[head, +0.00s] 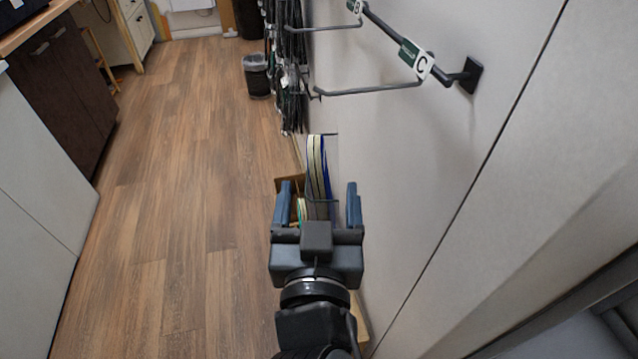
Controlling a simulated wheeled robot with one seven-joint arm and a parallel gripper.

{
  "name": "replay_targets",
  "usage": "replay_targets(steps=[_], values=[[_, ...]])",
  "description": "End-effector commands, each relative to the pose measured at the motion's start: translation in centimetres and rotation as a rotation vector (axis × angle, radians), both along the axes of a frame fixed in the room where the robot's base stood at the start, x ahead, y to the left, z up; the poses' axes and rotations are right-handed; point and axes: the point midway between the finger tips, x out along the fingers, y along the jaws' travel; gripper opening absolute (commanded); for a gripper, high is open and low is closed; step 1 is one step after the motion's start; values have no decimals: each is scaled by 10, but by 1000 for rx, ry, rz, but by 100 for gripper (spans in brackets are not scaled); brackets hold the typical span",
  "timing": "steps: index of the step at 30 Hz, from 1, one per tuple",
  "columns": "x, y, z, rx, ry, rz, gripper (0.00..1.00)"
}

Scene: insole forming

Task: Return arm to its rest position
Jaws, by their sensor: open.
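My gripper (318,205) is in the lower middle of the head view, at the end of my dark arm. Its two blue fingers stand wide apart, so it is open. Between and beyond the fingers shows a clear-sided package with blue and cream strips (318,165), close to the wall. I cannot tell from this view how far below or beyond the fingers it is, and its lower part is hidden by my gripper. A brown box (288,183) shows partly behind the left finger.
A light wall (450,180) runs along the right, with metal hooks (370,90) and a tag marked C (422,66) sticking out. Dark items (290,70) hang farther along it. A trash bin (257,77) stands beyond. Cabinets (62,90) line the left. The wooden floor (170,200) between is clear.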

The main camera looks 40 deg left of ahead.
Motion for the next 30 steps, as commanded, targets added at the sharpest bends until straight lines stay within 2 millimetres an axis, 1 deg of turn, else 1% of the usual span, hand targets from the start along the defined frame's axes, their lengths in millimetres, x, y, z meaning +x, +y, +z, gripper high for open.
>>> replay_targets(steps=[1, 3, 9, 17, 20, 23, 26, 27, 29, 30], values=[[-8, -6, -3, -1, 0, 0, 78], [-16, -12, -3, -2, -1, 0, 78], [-31, -21, -1, 0, 0, 0, 78], [-32, -24, -1, -3, 1, -1, 78], [-30, -36, -10, -17, 5, -8, 78], [-28, -64, -27, -45, 15, -22, 78], [-30, -108, -51, -83, 35, -45, 78], [-32, -127, -61, -98, 44, -55, 78], [-38, -155, -73, -116, 59, -71, 78], [-43, -173, -80, -126, 69, -83, 78]])
